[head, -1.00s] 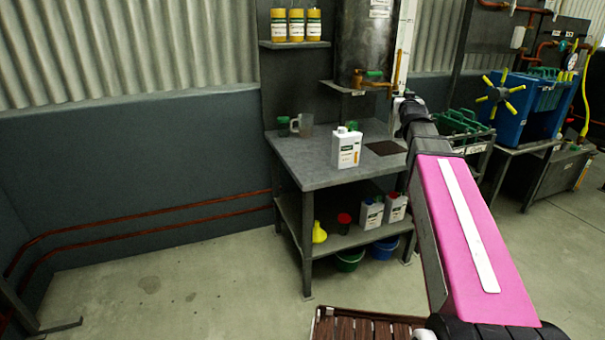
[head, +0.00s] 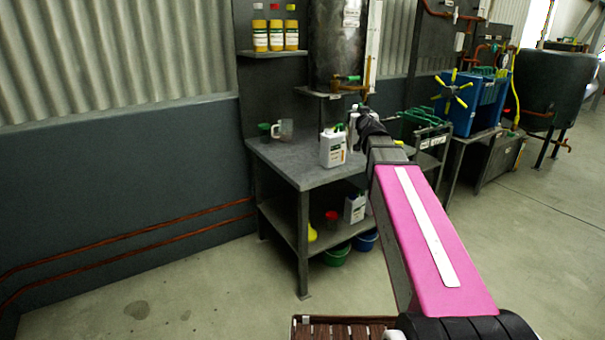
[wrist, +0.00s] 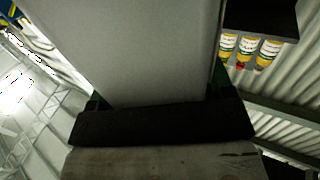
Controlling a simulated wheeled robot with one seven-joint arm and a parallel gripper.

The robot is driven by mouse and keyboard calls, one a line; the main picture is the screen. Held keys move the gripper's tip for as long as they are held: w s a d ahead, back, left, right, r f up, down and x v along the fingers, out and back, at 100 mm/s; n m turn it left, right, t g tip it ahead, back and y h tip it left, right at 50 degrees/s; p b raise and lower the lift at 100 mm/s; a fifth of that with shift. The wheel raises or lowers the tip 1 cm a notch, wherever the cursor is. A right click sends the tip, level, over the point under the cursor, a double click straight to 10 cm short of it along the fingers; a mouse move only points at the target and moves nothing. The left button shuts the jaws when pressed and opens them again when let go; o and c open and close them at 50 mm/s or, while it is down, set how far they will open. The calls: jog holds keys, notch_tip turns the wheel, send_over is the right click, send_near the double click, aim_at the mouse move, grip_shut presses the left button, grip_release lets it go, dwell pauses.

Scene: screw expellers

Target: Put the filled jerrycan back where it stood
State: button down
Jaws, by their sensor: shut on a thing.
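My gripper (head: 357,118) is over the right part of the workbench, mostly hidden behind my own wrist. In the wrist view it is shut on a large pale, flat-sided thing, by its look the jerrycan (wrist: 125,50). The held can fills the upper middle of that view, so its cap and label do not show. In the head view my arm hides most of it, and I cannot tell whether it touches the bench.
The grey bench (head: 290,165) also holds a clear jug (head: 285,129) and a green cup (head: 264,129). A white can (head: 354,208) and red cup (head: 331,219) are on its lower shelf. A tank (head: 336,45) with a tap hangs above. Yellow bottles (head: 276,34) stand on a wall shelf.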

jog(key=s+a+f+n+g+y, duration=0.1)
jog(key=s+a+n+g+y, duration=0.3)
jog(key=a+y, duration=0.3)
jog(key=s+a+n+g+y, duration=0.35)
jog(key=a+n+y, duration=0.25)
jog(key=a, duration=0.2)
jog(key=w+a+f, duration=0.4)
jog(key=w+f, duration=0.7)
jog(key=shift+w+a+g, duration=0.15)
jog(key=shift+a+g, duration=0.2)
jog(key=shift+a, duration=0.05)
grip_release()
jog(key=shift+f, duration=0.1)
